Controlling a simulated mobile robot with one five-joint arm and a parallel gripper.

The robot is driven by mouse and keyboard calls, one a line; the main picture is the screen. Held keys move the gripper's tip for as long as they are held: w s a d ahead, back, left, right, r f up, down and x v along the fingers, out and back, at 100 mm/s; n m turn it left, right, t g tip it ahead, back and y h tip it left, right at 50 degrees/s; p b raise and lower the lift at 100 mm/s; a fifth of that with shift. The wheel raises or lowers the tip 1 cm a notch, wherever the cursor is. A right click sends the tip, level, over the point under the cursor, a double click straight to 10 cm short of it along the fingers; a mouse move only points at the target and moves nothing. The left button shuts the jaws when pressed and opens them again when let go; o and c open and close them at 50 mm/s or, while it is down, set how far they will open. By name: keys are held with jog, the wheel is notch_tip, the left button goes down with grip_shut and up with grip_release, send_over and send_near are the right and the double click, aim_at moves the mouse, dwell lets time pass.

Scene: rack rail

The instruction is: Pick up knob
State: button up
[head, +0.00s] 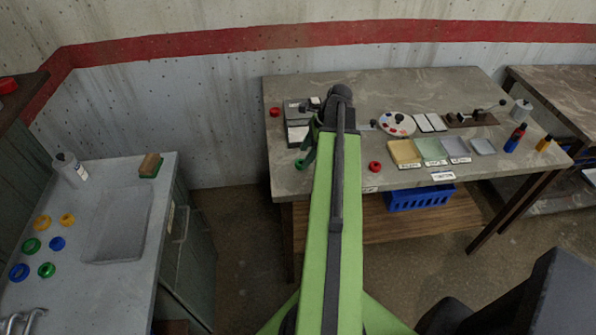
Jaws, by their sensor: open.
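My gripper (307,152) is over the left part of the grey worktable (372,91). Its jaws are open, and my arm hides much of it. Which thing is the knob is not clear. Small dark knob-like parts (478,113) stand on a dark brown rail (466,120) at the table's right, well away from my gripper. Another small dark piece (399,118) sits on a white round plate with red spots (391,127). Dark items on a grey plate (296,113) lie just left of my gripper, partly hidden.
Bottles (515,137) stand at the right. A blue crate (418,198) is below. A sink counter (113,225) with several coloured rings stands left. Floor between is open.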

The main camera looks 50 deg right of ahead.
aim_at(301, 162)
jog(key=b+x, duration=0.2)
jog(key=x, duration=0.2)
jog(key=shift+s+d, duration=0.1)
jog(key=shift+d, duration=0.05)
jog(key=shift+r, duration=0.15)
grip_shut()
